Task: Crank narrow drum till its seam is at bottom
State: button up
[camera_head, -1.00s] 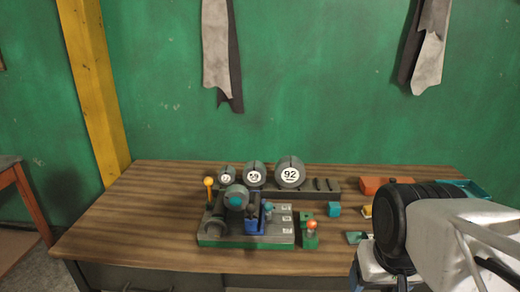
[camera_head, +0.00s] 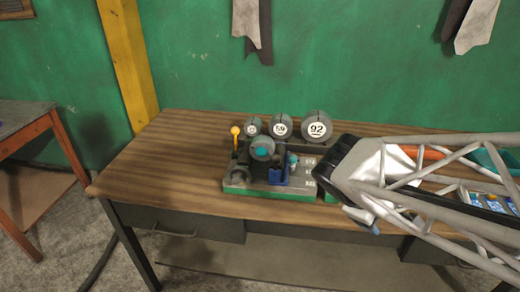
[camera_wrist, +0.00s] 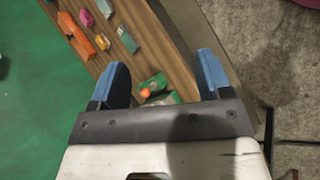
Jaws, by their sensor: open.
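Three grey drums with white number discs stand in a row at the back of the bench. The smallest drum (camera_head: 252,126) is on the left, its number too small to read. The drum marked 59 (camera_head: 282,126) is in the middle and the drum marked 92 (camera_head: 317,126) is on the right. A dark seam-like line shows at the top of the larger ones. In front is a green-based fixture (camera_head: 250,192) with a teal-centred round part (camera_head: 262,148) and a blue holder (camera_head: 279,172). My gripper (camera_wrist: 160,80) is open and empty, its blue fingers wide apart above the bench edge.
A yellow-knobbed lever (camera_head: 235,131) stands at the fixture's left. An orange-knobbed green block (camera_wrist: 149,88) shows between my fingers, below them. My arm covers the bench's right side in the head view. The bench's left end is clear.

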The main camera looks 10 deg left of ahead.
jog(key=w+a+f+n+t+h, duration=0.2)
jog(key=w+a+f+n+t, duration=0.1)
jog(key=w+a+n, duration=0.3)
jog(key=n+t+y, duration=0.9)
jog(key=n+t, duration=0.3)
jog(key=n, duration=1)
send_near(239, 184)
jog(key=w, duration=0.2)
jog(key=shift+a+r, duration=0.1)
jog(key=shift+a, duration=0.05)
jog(key=shift+w+m, duration=0.15)
jog(key=shift+m, duration=0.15)
jog(key=shift+w, duration=3.8)
